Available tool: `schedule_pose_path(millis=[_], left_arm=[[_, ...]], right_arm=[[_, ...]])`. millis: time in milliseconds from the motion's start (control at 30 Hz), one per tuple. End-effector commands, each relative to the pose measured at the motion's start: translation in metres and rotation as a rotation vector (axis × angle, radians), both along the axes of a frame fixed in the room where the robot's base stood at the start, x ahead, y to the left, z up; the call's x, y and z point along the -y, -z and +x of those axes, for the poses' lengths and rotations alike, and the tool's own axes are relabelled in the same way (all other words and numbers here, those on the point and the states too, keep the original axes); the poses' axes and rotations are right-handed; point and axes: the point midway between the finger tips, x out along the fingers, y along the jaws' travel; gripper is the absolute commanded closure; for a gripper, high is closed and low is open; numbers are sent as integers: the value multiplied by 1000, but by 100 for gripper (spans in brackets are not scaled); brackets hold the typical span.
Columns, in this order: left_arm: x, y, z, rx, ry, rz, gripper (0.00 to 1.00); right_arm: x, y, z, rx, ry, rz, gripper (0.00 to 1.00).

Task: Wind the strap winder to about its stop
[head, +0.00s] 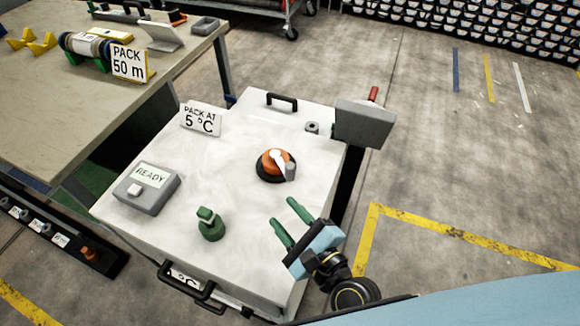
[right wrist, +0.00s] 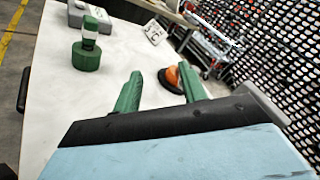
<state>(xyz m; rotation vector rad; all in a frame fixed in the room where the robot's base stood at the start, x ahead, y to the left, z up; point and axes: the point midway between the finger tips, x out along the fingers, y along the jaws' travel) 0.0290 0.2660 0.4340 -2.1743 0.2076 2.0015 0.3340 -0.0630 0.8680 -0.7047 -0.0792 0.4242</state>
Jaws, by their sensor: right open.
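A round orange hub on a dark base, with a white arm and a grey knob (head: 271,158), sits on the white lid (head: 240,220); it looks like the strap winder. Its white arm points down and to the right, to the grey knob. In the right wrist view its orange hub (right wrist: 172,75) shows between the fingers, partly hidden by one. My right gripper (head: 284,213) has green fingers and is open and empty, above the lid near its right edge. It is apart from the winder, on the near side. My left gripper is not in view.
A green stopper-like piece (head: 210,226) stands left of my right gripper. A grey box with a READY display (head: 147,188), a "PACK AT 5 °C" sign (head: 201,119) and a grey box with a red lever (head: 364,124) surround the winder. A workbench (head: 60,125) is at left.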

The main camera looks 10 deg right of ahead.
Motion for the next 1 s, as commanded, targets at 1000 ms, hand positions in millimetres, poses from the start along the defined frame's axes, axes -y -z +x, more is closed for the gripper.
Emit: schedule_pose_path(millis=[1000], left_arm=[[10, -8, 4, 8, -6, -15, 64]], right_arm=[[34, 21, 111, -98, 366, 702, 58]])
